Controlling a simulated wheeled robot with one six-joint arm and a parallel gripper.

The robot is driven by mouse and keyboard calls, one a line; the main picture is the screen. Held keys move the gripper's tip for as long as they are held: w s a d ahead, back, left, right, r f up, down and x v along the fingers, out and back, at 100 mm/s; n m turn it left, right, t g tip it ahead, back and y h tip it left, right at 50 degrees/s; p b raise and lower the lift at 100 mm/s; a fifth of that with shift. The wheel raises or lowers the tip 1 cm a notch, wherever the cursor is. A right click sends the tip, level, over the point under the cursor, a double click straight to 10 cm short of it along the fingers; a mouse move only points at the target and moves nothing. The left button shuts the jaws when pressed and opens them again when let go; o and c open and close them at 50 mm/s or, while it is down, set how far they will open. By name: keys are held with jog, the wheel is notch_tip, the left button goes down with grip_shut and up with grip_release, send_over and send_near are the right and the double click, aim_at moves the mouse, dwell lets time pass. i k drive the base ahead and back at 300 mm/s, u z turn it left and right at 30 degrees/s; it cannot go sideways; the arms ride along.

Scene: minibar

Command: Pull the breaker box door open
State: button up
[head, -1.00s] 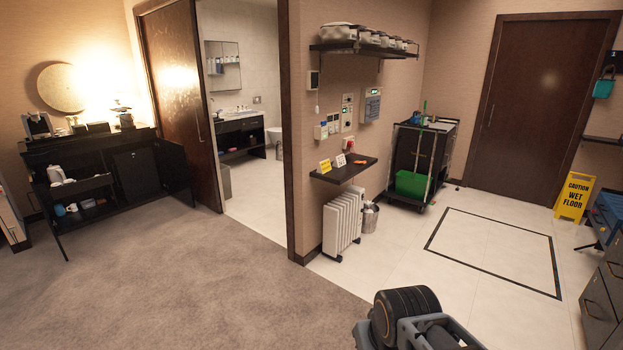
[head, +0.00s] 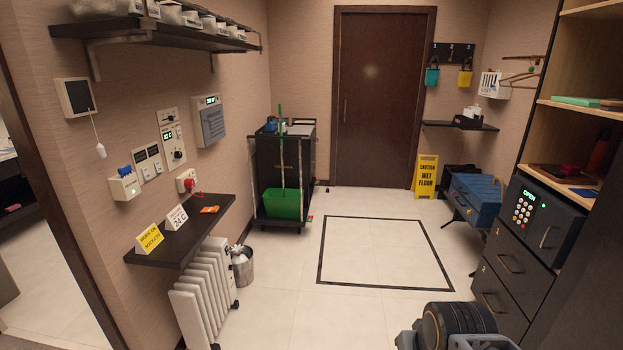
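A grey box with a ridged front (head: 211,124) hangs on the left wall, below a small green display. It may be the breaker box, but I cannot tell for sure; its front looks closed. Left of it on the same wall is a white panel with dials (head: 172,140). Part of my own arm shows at the bottom edge, right of centre, well away from the wall. My gripper's fingers are not in view.
A dark shelf (head: 200,215) with small signs juts from the left wall, above a white radiator (head: 203,295). A bin (head: 243,268) and a cleaning cart (head: 268,165) stand beyond. Drawers with a safe (head: 535,220) line the right. The tiled middle floor is clear.

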aim_at(212, 121)
jog(key=u, duration=0.05)
jog(key=i, duration=2.05)
jog(key=u, duration=1.2)
jog(key=i, duration=1.4)
jog(key=u, duration=0.95)
